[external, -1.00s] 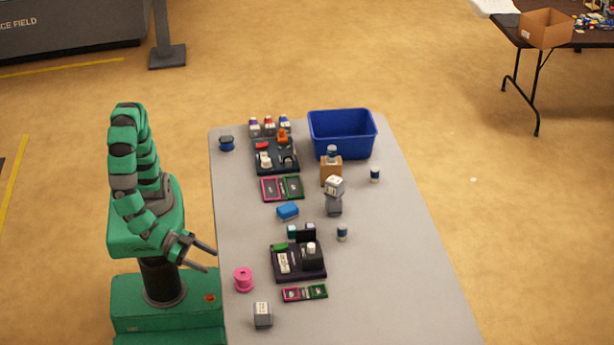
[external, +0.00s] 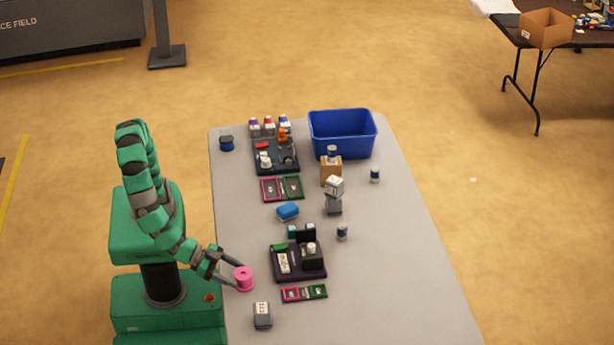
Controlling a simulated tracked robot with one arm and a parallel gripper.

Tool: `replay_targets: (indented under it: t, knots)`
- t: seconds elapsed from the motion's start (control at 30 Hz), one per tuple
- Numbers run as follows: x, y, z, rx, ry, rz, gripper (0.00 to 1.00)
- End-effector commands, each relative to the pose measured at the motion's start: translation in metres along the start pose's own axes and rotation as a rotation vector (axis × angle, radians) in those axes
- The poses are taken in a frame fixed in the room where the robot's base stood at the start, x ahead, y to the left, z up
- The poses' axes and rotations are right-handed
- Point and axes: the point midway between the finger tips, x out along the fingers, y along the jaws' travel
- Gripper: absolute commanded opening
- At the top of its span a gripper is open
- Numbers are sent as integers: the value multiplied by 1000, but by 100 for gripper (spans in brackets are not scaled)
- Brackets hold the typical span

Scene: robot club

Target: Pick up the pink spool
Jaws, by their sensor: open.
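The pink spool (external: 244,279) stands upright on the grey table near its left edge, left of the dark tray. My gripper (external: 241,276) is open, with its fingers reaching toward the spool from the left. One finger shows just behind the spool and the other at its near left side. I cannot tell whether either finger touches the spool.
A dark tray (external: 290,275) with small items lies right of the spool. A grey box (external: 262,315) and a pink-and-green card (external: 304,293) lie nearer the front. A blue bin (external: 342,135) stands at the far end. The table's right side is clear.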

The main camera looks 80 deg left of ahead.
Motion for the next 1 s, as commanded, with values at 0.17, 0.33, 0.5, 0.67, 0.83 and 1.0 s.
replay_targets:
  t: [0.17, 0.33, 0.5, 0.67, 0.83, 1.0]
  knots:
    - [26, 0, 3, -4, 3, -1, 63]
    - [37, 0, 2, -3, 1, 0, 63]
    - [38, 0, 1, -2, 1, 1, 63]
    - [38, 0, 1, -2, 1, 1, 46]
    - [38, 0, 1, -2, 1, 1, 12]
    - [38, 0, 1, -2, 2, 1, 12]
